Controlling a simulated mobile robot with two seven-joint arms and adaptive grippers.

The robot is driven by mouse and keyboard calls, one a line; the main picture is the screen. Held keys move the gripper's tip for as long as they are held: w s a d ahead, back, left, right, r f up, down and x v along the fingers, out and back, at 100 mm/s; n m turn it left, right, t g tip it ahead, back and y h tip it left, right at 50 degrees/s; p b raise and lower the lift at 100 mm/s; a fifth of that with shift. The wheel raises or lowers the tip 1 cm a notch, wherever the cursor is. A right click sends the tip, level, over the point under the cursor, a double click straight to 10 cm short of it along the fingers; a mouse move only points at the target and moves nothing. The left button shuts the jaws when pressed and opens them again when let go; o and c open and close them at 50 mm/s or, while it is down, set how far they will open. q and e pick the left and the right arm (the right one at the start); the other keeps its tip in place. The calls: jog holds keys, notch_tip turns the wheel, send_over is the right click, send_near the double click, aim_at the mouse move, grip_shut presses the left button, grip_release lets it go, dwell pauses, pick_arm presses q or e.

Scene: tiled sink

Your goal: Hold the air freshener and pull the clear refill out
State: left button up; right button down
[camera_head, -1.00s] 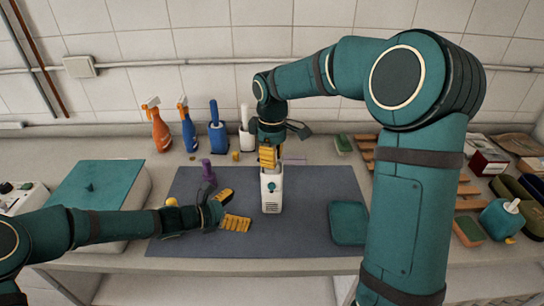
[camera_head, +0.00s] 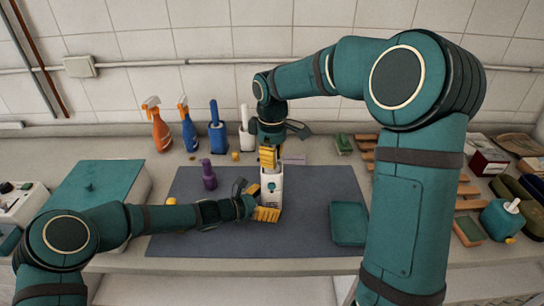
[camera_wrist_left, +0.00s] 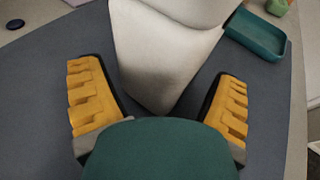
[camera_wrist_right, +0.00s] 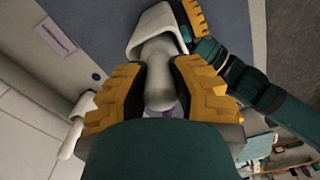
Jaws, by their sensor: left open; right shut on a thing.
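The white air freshener (camera_head: 271,194) stands upright on the grey mat (camera_head: 310,215). It also fills the top middle of the left wrist view (camera_wrist_left: 158,62). My left gripper (camera_head: 264,200) is low beside the air freshener, open, with one finger on either side of its body and gaps visible in the left wrist view. My right gripper (camera_head: 268,158) points down from above and is shut on the pale refill (camera_wrist_right: 158,85) at the top of the air freshener. The white housing (camera_wrist_right: 155,28) shows beyond the refill in the right wrist view.
A purple bottle (camera_head: 209,175) stands on the mat left of the air freshener. A teal tray (camera_head: 348,223) lies at the mat's right. Spray bottles (camera_head: 160,130) and a blue brush holder (camera_head: 217,138) stand along the back wall. The front of the mat is clear.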

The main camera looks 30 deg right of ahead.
pick_arm(q)
jog(key=shift+d+f, duration=0.1)
jog(key=shift+d, duration=0.1)
jog(key=c, duration=0.6)
jog(key=o, duration=0.8)
jog(key=c, duration=1.1)
jog(key=shift+s, duration=0.15)
jog(key=shift+c, duration=0.2)
